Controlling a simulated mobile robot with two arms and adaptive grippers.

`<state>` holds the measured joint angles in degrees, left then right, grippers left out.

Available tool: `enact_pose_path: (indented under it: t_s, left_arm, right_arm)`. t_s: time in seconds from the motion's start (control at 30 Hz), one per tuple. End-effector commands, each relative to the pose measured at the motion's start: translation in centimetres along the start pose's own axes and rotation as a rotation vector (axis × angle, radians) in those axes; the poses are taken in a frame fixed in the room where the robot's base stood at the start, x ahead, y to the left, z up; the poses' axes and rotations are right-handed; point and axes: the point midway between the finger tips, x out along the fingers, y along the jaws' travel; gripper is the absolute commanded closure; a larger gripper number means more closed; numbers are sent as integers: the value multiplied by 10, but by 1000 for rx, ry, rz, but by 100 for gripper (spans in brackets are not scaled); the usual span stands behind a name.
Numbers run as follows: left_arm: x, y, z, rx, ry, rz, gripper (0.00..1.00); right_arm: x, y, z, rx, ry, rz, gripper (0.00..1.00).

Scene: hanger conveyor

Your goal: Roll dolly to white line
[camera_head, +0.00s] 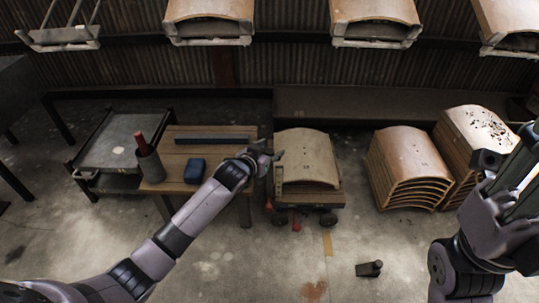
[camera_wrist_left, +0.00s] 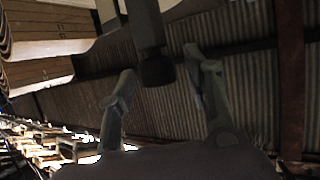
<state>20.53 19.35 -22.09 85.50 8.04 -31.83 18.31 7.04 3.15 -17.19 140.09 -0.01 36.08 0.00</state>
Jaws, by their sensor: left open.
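The dolly (camera_head: 318,199) stands on the floor right of the wooden table, with dark wheels and a curved wooden panel (camera_head: 308,157) on top. My left gripper (camera_head: 272,157) is open at the dolly's left side, close to the panel's left edge. In the left wrist view its two fingers (camera_wrist_left: 163,85) are spread apart, with a dark blunt bar (camera_wrist_left: 150,35) between them; I cannot tell what the bar is or whether they touch it. My right gripper (camera_head: 508,165) is at the right edge, its jaws unclear. I see no clear white line; a short yellowish strip (camera_head: 328,243) lies in front of the dolly.
The wooden table (camera_head: 215,155) holds a blue box (camera_head: 195,171) and a grey cylinder (camera_head: 150,165). A grey cart (camera_head: 110,145) stands left. Stacked curved panels (camera_head: 408,165) stand right. A small dark object (camera_head: 369,268) lies on the floor. Hangers carry panels overhead (camera_head: 375,12).

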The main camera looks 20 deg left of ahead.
Motion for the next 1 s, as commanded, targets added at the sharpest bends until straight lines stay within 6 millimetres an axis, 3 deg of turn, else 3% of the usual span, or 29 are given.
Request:
enact_pose_path:
  t_s: [0.27, 1.0]
  left_arm:
    - [2, 0, 0, 0, -1, 0, 54]
    - [1, 0, 0, 0, -1, 0, 100]
  right_arm:
    - [1, 0, 0, 0, 3, -1, 68]
    - [1, 0, -1, 0, 4, -1, 68]
